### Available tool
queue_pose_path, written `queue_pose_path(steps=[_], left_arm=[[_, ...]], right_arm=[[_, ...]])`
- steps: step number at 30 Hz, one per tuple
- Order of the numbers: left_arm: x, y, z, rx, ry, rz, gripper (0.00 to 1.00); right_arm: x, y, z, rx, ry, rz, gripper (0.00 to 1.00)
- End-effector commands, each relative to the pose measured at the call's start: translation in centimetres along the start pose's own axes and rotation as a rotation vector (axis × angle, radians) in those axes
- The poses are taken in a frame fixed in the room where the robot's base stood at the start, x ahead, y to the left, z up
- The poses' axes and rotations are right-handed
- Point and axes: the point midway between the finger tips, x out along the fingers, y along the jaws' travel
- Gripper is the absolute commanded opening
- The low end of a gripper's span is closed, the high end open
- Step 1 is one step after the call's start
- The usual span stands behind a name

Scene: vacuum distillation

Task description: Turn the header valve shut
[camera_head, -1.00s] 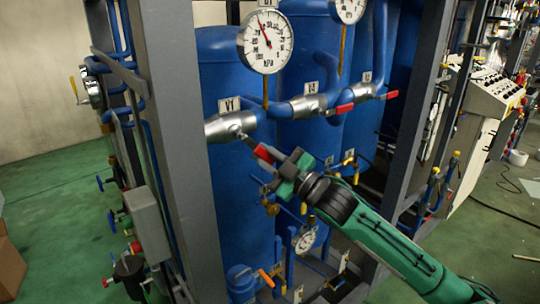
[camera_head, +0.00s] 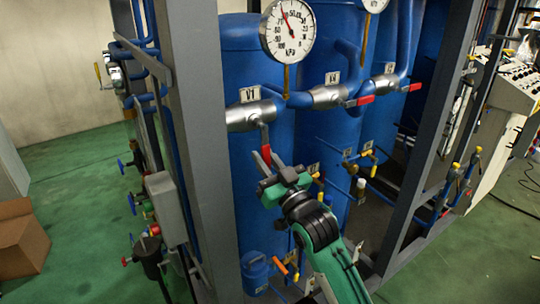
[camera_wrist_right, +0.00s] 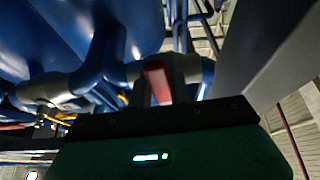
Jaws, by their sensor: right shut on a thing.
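The silver valve body (camera_head: 243,116) under the V1 tag (camera_head: 250,94) sits on the blue header pipe at the front tank. Its lever has a red grip (camera_head: 266,154) and points almost straight down, across the pipe. My right gripper (camera_head: 272,172) is shut on the lower part of this red grip, its green and black jaws hiding the lever's end. The red grip also shows in the right wrist view (camera_wrist_right: 157,80), just beyond the dark edge of my gripper. My left gripper is not in view.
Two more silver valves (camera_head: 328,97) (camera_head: 388,83) have red levers pointing right. A pressure gauge (camera_head: 288,31) stands above the pipe. Grey frame posts (camera_head: 200,130) flank the tanks. Small yellow-handled valves (camera_head: 366,154) lie right of my gripper. Green floor (camera_head: 75,190) is open at left.

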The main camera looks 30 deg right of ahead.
Motion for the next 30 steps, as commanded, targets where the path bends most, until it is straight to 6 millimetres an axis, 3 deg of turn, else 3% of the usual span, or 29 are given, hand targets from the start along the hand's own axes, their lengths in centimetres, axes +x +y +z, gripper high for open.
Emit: queue_pose_path(steps=[19,20,23,30], left_arm=[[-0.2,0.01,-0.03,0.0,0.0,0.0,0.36],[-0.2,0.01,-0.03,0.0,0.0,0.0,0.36],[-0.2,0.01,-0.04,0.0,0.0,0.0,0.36],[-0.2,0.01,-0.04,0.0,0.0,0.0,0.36]], right_arm=[[-0.01,-0.42,0.07,0.047,-0.001,0.016,0.0],[-0.01,-0.42,0.07,0.047,-0.001,0.016,0.24],[-0.01,-0.41,0.07,0.046,-0.001,0.016,0.42],[-0.01,-0.37,0.03,0.043,0.0,0.017,0.42]])
